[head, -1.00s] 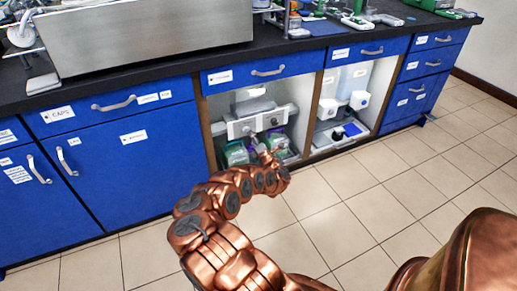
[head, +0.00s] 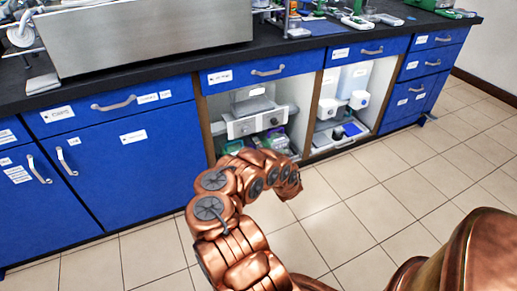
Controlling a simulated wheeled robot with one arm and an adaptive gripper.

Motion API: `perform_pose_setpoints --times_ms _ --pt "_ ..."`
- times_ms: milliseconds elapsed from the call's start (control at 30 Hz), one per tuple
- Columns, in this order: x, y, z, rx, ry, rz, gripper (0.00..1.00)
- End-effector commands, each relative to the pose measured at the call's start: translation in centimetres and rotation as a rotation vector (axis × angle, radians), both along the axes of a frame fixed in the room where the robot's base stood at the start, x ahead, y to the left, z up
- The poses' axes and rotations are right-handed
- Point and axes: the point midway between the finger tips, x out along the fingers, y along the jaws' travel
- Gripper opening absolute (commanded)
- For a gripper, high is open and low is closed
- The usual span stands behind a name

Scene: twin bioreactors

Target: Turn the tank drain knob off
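A white-grey unit (head: 240,130) stands inside the open cabinet bay below the counter. Its front panel carries small dark knobs, one of them a round knob (head: 273,121) toward the right. The knobs are too small for me to read their labels or turn position, and I cannot tell which one is the tank drain knob. My copper-coloured arm reaches up toward the bay and covers its lower part. My gripper is hidden behind my own arm links, so its fingers and any contact do not show.
Blue cabinets (head: 110,180) with handles flank the bay on the left, and blue drawers (head: 415,95) on the right. A second open bay holds white containers (head: 359,99). A dark counter runs above. The tiled floor (head: 400,220) is clear.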

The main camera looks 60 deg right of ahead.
Motion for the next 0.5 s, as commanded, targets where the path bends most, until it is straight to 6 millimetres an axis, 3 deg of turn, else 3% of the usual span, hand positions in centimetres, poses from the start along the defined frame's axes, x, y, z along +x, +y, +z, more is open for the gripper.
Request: perform_pose_setpoints --times_ms 500 --pt "-0.77 0.76 0.16 -0.001 -0.003 0.003 0.7"
